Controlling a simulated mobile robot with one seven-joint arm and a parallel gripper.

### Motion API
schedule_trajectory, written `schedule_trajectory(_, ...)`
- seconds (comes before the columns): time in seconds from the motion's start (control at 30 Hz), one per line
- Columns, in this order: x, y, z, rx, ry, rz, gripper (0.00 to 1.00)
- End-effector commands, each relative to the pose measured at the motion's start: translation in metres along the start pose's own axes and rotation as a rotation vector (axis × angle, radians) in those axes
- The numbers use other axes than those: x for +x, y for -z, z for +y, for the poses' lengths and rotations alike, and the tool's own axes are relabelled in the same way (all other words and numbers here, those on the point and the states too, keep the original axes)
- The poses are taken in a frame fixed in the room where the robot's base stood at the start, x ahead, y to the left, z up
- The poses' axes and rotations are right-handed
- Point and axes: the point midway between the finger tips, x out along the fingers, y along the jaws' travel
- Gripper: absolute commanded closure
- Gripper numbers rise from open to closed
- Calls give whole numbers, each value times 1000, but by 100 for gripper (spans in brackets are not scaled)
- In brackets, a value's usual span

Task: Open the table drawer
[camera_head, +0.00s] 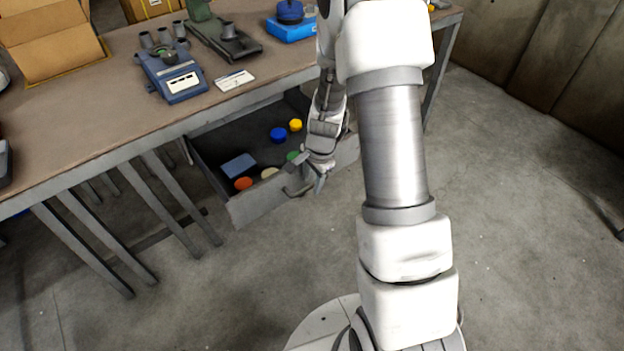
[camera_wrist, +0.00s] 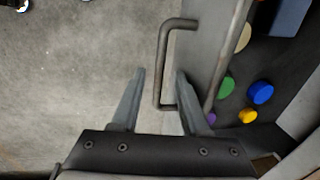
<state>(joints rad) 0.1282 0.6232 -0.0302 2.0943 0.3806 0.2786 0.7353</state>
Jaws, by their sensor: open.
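The table drawer (camera_head: 262,203) stands pulled out from under the brown-topped table (camera_head: 130,105), with its inside showing in the head view. My gripper (camera_head: 307,180) is at the drawer's front. In the wrist view my gripper (camera_wrist: 160,80) is open, its two fingers apart. The grey bar handle (camera_wrist: 162,62) on the drawer front (camera_wrist: 197,45) runs between the fingertips, its lower end nearest them. I see a gap between the bar and the left finger; I cannot tell whether the right finger touches anything.
The drawer holds a blue box (camera_head: 238,166) and several coloured round pieces, among them an orange one (camera_head: 243,183) and a blue one (camera_head: 278,134). Devices, including a blue one (camera_head: 172,75), and a cardboard box (camera_head: 50,40) stand on the table. The concrete floor (camera_head: 520,200) at right is clear.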

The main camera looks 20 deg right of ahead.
Motion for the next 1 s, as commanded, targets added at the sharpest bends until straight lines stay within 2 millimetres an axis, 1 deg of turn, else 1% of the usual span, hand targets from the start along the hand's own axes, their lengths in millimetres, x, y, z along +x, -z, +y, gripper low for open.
schedule_trajectory(0.13,-6,0,-1,0,1,1,55)
schedule_trajectory(0.23,-20,0,-1,-1,2,1,55)
schedule_trajectory(0.37,-49,0,-2,-2,4,2,55)
schedule_trajectory(0.5,-85,0,-2,-1,5,3,55)
schedule_trajectory(0.7,-132,0,-2,-1,3,1,55)
schedule_trajectory(0.83,-154,0,-1,-1,2,1,55)
schedule_trajectory(1.0,-171,0,0,0,1,0,55)
